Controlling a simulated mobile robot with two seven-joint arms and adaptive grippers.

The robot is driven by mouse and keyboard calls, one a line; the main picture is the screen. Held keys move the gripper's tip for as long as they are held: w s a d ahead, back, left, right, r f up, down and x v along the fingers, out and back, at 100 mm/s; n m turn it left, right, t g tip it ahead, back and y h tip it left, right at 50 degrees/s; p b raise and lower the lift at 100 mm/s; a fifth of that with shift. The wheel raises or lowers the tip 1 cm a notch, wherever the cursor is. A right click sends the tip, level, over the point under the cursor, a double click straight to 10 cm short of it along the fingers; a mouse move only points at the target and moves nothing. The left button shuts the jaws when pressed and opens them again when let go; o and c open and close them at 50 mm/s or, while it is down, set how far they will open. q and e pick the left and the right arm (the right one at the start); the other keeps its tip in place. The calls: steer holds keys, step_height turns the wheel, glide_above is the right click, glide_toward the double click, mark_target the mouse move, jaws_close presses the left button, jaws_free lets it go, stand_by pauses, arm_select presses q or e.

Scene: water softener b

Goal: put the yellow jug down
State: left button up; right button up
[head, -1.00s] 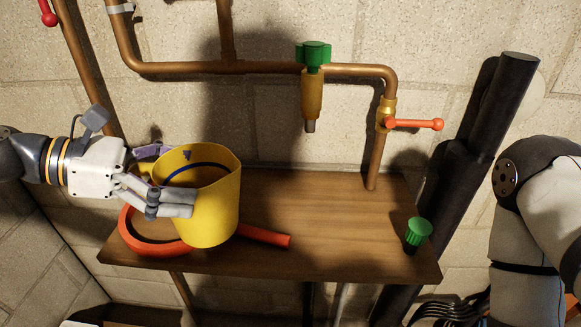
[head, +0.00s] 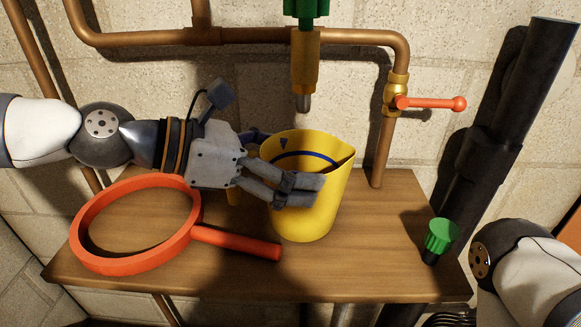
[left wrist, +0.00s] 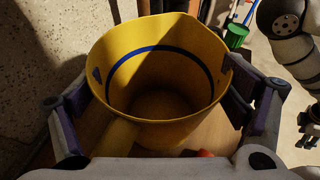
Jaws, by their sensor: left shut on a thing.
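The yellow jug (head: 318,205) is upright over the wooden shelf (head: 350,275), just below the green-topped tap (head: 305,60). A blue line runs around its inside. My left gripper (head: 285,180) is shut on the jug from the left side. In the left wrist view the jug (left wrist: 160,115) sits between both fingers and looks empty inside. Its base is close to the shelf top; I cannot tell whether it touches.
An orange ring-shaped tool with a handle (head: 235,242) lies on the shelf's left part. A green knob (head: 441,235) stands near the right edge. A copper pipe with an orange-red lever valve (head: 430,103) rises behind. Shelf space right of the jug is clear.

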arm_select(q)
steer(key=shift+r, duration=0.2)
steer(key=shift+f, duration=0.2)
steer(key=o, duration=1.3)
arm_select(e)
steer(key=shift+w+r, duration=0.1)
steer(key=shift+w, duration=0.05)
arm_select(q)
steer(key=p+v, duration=0.2)
steer(key=v, duration=1)
steer(key=shift+s+r+p, duration=0.1)
steer(key=shift+r+p, duration=0.1)
steer(key=shift+p, duration=0.2)
arm_select(e)
steer(key=shift+t, duration=0.6)
steer(key=w+r, duration=0.2)
steer(key=r, duration=0.1)
steer(key=shift+w, duration=0.35)
